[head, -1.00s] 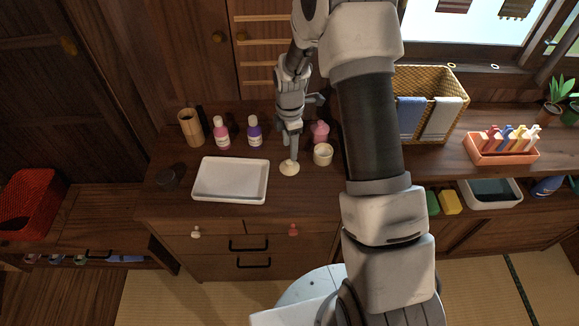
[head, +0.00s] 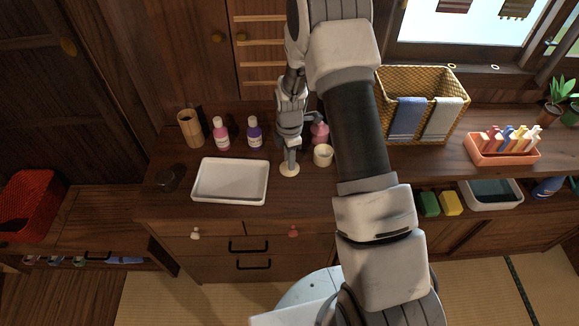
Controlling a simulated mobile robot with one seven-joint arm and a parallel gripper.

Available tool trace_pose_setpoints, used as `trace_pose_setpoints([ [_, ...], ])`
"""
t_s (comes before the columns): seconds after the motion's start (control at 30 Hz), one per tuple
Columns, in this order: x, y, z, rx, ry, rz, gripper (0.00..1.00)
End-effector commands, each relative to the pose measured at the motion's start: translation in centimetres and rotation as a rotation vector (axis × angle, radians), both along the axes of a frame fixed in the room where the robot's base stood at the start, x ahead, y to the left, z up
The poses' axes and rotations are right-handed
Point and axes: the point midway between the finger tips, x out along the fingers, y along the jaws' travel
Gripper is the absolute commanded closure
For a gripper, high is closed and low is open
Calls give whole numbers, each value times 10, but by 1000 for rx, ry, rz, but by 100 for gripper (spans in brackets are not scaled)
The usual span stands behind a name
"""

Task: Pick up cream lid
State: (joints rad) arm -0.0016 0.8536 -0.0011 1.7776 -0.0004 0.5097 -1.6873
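The cream lid (head: 289,170) is a small pale round disc lying on the dark wooden counter, just right of the white tray. My gripper (head: 290,160) points down directly over it, with its fingertips at or very near the lid's top. The fingers are small and seen from one side, so I cannot tell whether they are open or closed on the lid. An open cream jar (head: 323,156) stands just to the right of the lid, apart from it.
The white tray (head: 231,199) lies left of the lid. A pink bottle (head: 221,134) and a purple bottle (head: 254,134) stand behind the tray. Another pink bottle (head: 320,132) stands behind the jar. A wicker basket (head: 440,90) with towels is farther right.

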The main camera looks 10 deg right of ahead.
Motion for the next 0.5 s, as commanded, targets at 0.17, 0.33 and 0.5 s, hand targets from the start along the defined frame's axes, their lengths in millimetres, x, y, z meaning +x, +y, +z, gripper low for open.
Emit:
trace_pose_setpoints([
  [0.17,0,0,0,0,0,0,100],
  [0.33,0,0,0,0,0,0,100],
  [0.5,0,0,1,0,0,0,100],
])
